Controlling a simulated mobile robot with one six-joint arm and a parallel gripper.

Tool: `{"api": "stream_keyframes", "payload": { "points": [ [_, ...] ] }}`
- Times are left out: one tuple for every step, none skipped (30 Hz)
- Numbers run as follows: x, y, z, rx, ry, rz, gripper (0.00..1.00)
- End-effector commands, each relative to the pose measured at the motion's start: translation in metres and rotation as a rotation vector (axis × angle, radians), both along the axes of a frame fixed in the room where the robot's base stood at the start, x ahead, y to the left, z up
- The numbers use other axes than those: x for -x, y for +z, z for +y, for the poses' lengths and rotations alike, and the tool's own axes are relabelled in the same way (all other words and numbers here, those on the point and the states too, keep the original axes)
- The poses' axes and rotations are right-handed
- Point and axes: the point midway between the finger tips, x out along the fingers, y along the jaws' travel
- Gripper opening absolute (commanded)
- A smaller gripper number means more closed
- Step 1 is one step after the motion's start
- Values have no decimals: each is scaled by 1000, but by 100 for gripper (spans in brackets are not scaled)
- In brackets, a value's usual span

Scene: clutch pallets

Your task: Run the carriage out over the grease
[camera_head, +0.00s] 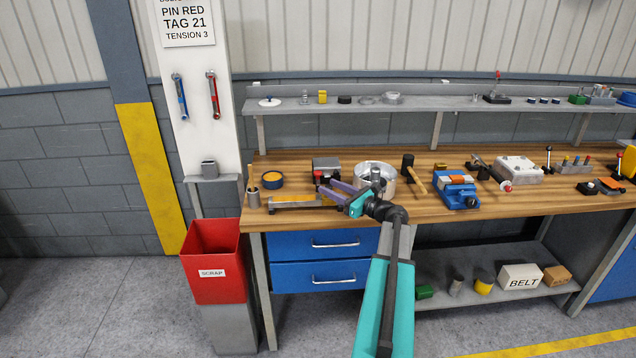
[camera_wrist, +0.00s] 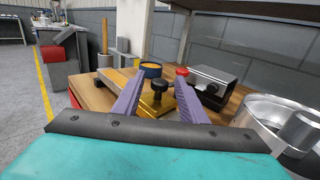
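The carriage looks to be the gold block with a black knob (camera_wrist: 157,98); in the head view my gripper partly hides it. It sits at the near end of a low slide (camera_head: 290,204) lying along the bench's front left edge. The grease looks to be the orange-yellow filling in a round blue tin (camera_head: 272,177), behind the slide; the tin also shows in the wrist view (camera_wrist: 150,69). My gripper (camera_head: 325,190) has purple fingers, spread apart on either side of the knob in the wrist view (camera_wrist: 162,80). I cannot tell whether they touch the carriage.
A grey box with a red knob (camera_head: 326,168) stands behind my gripper, and a silver round pan (camera_head: 376,178) is to its right. A wooden-handled brush in a grey cup (camera_head: 253,196) stands at the slide's left. A red scrap bin (camera_head: 211,262) is below left.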

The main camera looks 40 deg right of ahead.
Motion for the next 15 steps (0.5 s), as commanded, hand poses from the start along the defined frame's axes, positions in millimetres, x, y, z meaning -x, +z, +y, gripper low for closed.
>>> {"api": "stream_keyframes", "payload": {
  "points": [
    [-9,2,0,0,2,0,39],
    [-13,2,0,0,2,0,39],
    [-19,2,1,0,2,0,39],
    [-23,2,1,1,1,1,39],
    [-27,2,1,1,2,1,39],
    [-32,2,2,1,2,1,39],
    [-35,2,2,1,1,1,39],
    [-39,2,2,1,1,1,39],
    [-43,1,3,1,1,1,39],
    [-45,1,3,0,0,0,39],
    [-47,1,3,0,0,0,39],
    [-50,1,3,0,0,0,39],
    [-51,1,4,0,0,0,39],
    [-52,1,4,0,0,0,39],
    [-54,1,4,0,-1,0,39]
  ]
}}
